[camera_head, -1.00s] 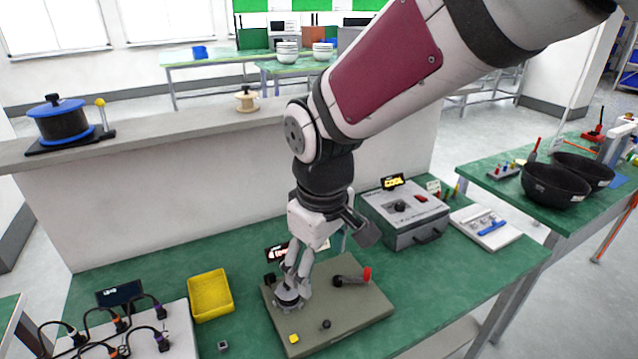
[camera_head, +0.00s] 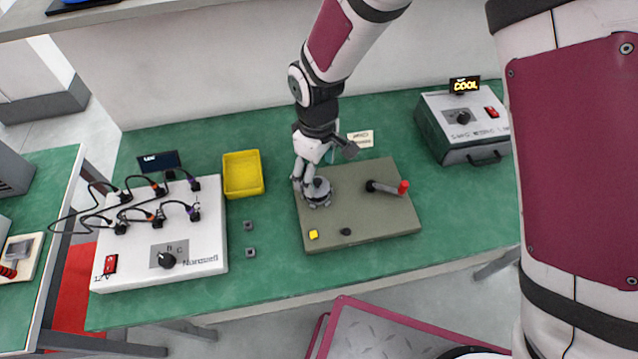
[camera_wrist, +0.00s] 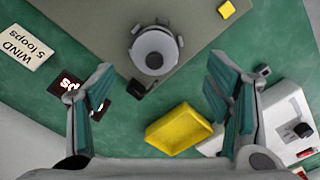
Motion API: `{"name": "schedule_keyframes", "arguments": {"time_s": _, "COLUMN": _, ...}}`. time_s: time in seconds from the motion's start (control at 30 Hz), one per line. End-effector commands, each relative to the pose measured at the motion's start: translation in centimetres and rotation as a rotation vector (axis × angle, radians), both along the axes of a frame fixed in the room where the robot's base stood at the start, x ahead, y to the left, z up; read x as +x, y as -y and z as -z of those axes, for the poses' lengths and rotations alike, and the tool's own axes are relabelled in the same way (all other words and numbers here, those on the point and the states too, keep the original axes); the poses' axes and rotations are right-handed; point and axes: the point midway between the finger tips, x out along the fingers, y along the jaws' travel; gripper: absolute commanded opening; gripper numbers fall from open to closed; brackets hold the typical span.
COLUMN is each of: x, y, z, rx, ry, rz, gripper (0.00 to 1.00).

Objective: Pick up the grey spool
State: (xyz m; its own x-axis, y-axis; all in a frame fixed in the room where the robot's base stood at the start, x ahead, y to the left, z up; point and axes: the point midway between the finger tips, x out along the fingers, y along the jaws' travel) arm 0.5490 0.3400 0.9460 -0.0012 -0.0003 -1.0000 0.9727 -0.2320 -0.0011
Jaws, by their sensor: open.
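The grey spool (camera_head: 318,191) appears as a round grey piece on a mount with small lugs, near the left side of an olive board (camera_head: 385,222). In the wrist view the spool (camera_wrist: 154,50) shows from above, with its pale round top near the upper middle. My gripper (camera_head: 306,178) is just beside and above the spool in the head view, partly overlapping it. In the wrist view my gripper (camera_wrist: 160,80) is open, its two teal-padded fingers wide apart, nothing between them. The spool lies beyond the fingertips in that picture; whether they touch it is not clear.
The board also carries a red-tipped crank (camera_head: 389,187), a yellow button (camera_head: 313,234) and a black knob (camera_head: 346,231). A yellow tray (camera_head: 243,193) and a white wired box (camera_head: 205,255) stand left. A grey control box (camera_head: 465,122) stands right.

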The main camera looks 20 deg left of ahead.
Motion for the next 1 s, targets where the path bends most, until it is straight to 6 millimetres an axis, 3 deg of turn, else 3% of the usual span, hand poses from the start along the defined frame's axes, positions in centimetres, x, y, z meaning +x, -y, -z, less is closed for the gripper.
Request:
{"name": "schedule_keyframes", "arguments": {"time_s": 0.33, "x": 0.2, "y": 0.0, "z": 2.6, "rx": -0.001, "ry": 0.0, "rz": 0.002, "gripper": 0.72}}
{"name": "schedule_keyframes", "arguments": {"time_s": 0.63, "x": 0.8, "y": -0.2, "z": 6.2, "rx": -0.001, "ry": 0.0, "rz": 0.001, "gripper": 0.72}}
{"name": "schedule_keyframes", "arguments": {"time_s": 0.97, "x": 0.8, "y": -0.2, "z": 6.8, "rx": 0.001, "ry": 0.001, "rz": 0.001, "gripper": 0.72}}
{"name": "schedule_keyframes", "arguments": {"time_s": 1.0, "x": 0.8, "y": -0.2, "z": 6.8, "rx": 0.001, "ry": 0.001, "rz": 0.001, "gripper": 0.66}}
